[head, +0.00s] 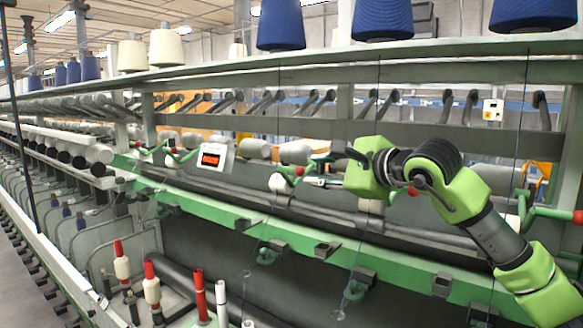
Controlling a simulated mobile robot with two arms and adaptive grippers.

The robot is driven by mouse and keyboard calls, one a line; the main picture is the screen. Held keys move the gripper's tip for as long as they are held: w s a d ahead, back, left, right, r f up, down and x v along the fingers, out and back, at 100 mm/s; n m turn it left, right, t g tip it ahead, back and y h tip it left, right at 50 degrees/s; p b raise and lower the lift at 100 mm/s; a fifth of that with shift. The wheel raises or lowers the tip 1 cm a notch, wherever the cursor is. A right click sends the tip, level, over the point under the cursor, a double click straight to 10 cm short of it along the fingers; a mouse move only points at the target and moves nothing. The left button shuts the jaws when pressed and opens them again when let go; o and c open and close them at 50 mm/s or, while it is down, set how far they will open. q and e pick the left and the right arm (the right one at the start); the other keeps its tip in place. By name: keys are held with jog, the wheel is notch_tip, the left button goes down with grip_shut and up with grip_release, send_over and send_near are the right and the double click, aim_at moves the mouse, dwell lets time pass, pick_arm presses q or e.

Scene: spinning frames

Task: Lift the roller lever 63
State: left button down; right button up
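Several green roller levers with red tips stand along the spinning frame. One lever (285,171) is in the middle, beside a white roller (278,183). My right gripper (316,170) is just right of that lever's red tip, its fingers apart and pointing left. I cannot tell whether a finger touches the lever. Other levers are at the left (178,157) and far right (555,213). No number 63 is readable on any lever. My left gripper is out of view.
A small display (213,159) with red digits is left of the middle lever. A green rail (235,217) runs below. Blue bobbins (383,20) stand on the upper shelf. Red-topped spindles (151,285) stand at lower left. Thin threads hang down near my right arm.

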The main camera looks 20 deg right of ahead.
aim_at(294, 169)
jog(key=p+x, duration=0.3)
jog(key=x, duration=0.6)
jog(key=shift+w+a+p, duration=0.2)
jog(key=shift+w+p, duration=0.1)
jog(key=shift+w+a+f, duration=0.1)
jog(key=shift+w+f, duration=0.1)
jog(key=shift+w, duration=0.25)
grip_shut()
